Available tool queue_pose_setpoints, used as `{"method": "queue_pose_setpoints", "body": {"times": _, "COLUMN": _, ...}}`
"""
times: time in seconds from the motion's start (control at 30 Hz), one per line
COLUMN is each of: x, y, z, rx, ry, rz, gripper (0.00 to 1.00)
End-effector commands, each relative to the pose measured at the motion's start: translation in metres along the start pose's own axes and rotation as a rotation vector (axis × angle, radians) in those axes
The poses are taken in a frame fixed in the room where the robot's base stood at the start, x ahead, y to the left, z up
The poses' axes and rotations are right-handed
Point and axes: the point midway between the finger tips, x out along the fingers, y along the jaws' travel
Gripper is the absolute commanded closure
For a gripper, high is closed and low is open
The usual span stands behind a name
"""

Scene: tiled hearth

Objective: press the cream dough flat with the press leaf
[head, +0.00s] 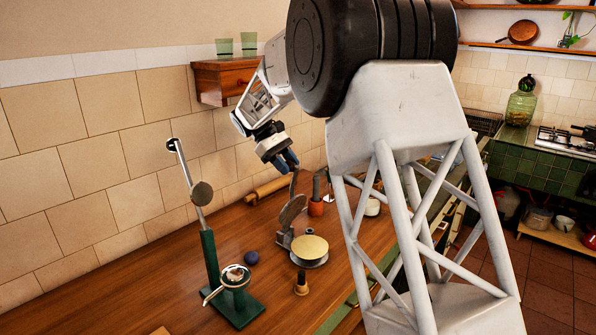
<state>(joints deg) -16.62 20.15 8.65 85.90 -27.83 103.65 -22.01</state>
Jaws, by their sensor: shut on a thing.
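The press stands on the wooden counter, with its round grey press leaf (293,210) raised and tilted at the hinge side. Below and right of the leaf is the round lower plate (309,263). A pale yellow-cream disc (310,247) covers its top; I cannot tell whether this is the cream dough or the plate's own surface. My gripper (287,164) is above the press, with dark fingers at the top of the leaf's thin handle (294,184). It is shut on that handle, though the contact is small in view.
A green lever stand (211,265) with a ring-shaped cup is at the left. A dark blue ball (251,258) and a wooden stamp (301,284) lie near the press. A terracotta pot (316,208) and a rolling pin (270,188) are behind. My white column hides the right side.

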Motion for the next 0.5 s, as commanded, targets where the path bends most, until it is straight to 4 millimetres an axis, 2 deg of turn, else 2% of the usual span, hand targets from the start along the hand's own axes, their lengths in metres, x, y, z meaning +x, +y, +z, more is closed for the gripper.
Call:
{"method": "queue_pose_setpoints", "body": {"times": 0.2, "x": -0.017, "y": 0.002, "z": -0.015, "rx": -0.009, "ry": -0.085, "rz": 0.011, "gripper": 1.0}}
{"method": "queue_pose_setpoints", "body": {"times": 0.5, "x": -0.026, "y": 0.002, "z": -0.024, "rx": -0.016, "ry": -0.138, "rz": 0.017, "gripper": 1.0}}
